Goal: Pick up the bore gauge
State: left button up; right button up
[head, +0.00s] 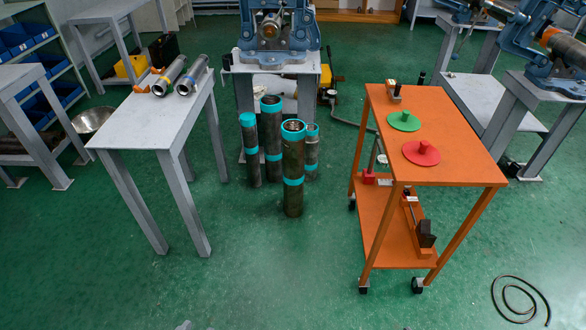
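I cannot pick out the bore gauge with certainty. An orange cart (452,135) stands right of centre. On its lower shelf lies a long tool with a dark block (426,234) at its near end, and a small red item (369,178) sits farther back; both are partly hidden by the cart's top and frame. A small brass-coloured piece (393,88) is at the back of the top. Only slight grey tips show at the bottom edge, probably my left gripper (185,325) and my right gripper (405,328), far from the cart. Their opening is not visible.
A green disc (404,121) and a red disc (421,153) lie on the cart top. Several upright pipes (293,170) stand mid-floor. A grey table (150,130) at left bears two metal cylinders (170,75). A black hose (520,300) lies at lower right. The near floor is mostly clear.

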aim_at(393, 88)
jog(key=i+j+z, duration=0.15)
jog(key=i, duration=0.25)
jog(key=i+j+z, duration=0.1)
jog(key=i, duration=0.25)
jog(key=i+j+z, duration=0.15)
jog(key=i+j, duration=0.15)
jog(key=i, duration=0.05)
